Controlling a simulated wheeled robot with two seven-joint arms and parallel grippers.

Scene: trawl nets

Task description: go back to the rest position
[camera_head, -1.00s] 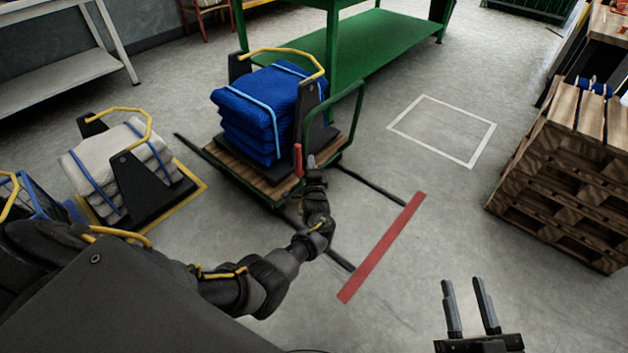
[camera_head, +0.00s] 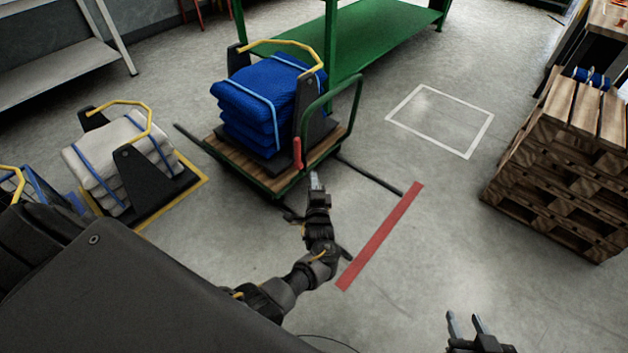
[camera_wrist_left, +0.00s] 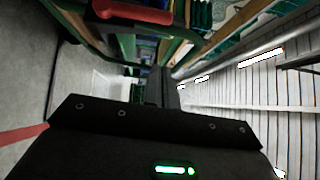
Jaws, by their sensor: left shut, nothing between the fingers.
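My left gripper (camera_head: 315,182) is shut and empty, just in front of the green cart's (camera_head: 255,182) near side, below the red grip (camera_head: 297,153) on its handle frame. It is apart from the grip in the head view. In the left wrist view the red grip (camera_wrist_left: 132,13) shows at the top, with the dark gripper body across the lower part. My right gripper (camera_head: 465,328) is at the bottom right edge, open and empty, its two fingers apart over bare floor. The cart carries a stack of blue folded nets (camera_head: 262,105) in a dark cradle with a yellow handle.
A grey net stack (camera_head: 110,165) stands on a yellow-edged floor mark at left. A wooden pallet stack (camera_head: 560,170) stands at right. A red floor strip (camera_head: 382,236) and an empty white floor rectangle (camera_head: 440,120) lie on clear floor between. A green table (camera_head: 370,35) stands behind the cart.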

